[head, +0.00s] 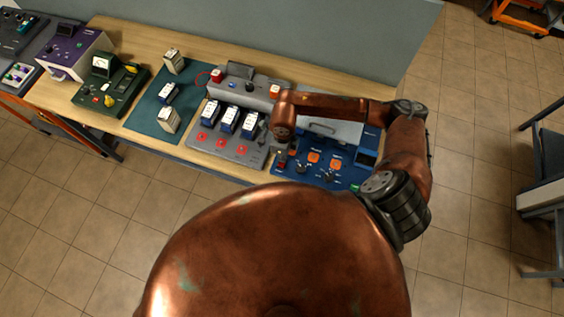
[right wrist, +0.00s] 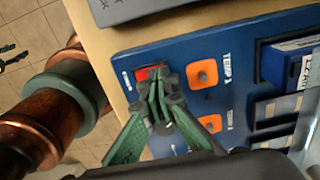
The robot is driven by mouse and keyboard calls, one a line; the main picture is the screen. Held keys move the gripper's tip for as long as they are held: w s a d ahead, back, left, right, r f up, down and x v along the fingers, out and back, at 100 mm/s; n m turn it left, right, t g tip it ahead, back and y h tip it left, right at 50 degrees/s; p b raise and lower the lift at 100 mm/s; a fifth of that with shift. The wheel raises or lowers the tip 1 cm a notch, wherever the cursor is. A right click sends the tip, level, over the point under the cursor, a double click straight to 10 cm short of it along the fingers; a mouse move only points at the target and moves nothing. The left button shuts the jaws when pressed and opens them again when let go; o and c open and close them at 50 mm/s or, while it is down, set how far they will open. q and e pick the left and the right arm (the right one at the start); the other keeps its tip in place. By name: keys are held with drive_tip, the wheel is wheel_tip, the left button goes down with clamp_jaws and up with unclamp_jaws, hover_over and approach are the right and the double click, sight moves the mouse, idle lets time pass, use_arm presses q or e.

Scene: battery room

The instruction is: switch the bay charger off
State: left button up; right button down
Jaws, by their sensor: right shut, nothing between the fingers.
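The blue panel unit (head: 318,174) lies at the right end of the bench and also fills the right wrist view (right wrist: 215,38). It carries orange square parts (right wrist: 202,74) and battery bays (right wrist: 275,110). A red switch (right wrist: 147,74) sits near its edge, beside an orange part. My right gripper (right wrist: 154,82) is shut and empty, with its green fingers together at the red switch and partly covering it. I cannot tell whether they touch or which way the switch is set. My left gripper is not in view.
A grey unit (head: 233,150) with blue batteries and red parts stands just left of the blue unit. A green mat (head: 146,122), a green meter (head: 110,85) and a purple box (head: 75,50) are further left. A chair (head: 545,170) stands at the right.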

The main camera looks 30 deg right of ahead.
drive_tip(key=shift+r+p, duration=0.65)
drive_tip(key=shift+r, duration=0.7)
drive_tip(key=shift+r+p, duration=1)
drive_tip(key=shift+r, duration=1.15)
drive_tip(key=shift+a+f, duration=0.1)
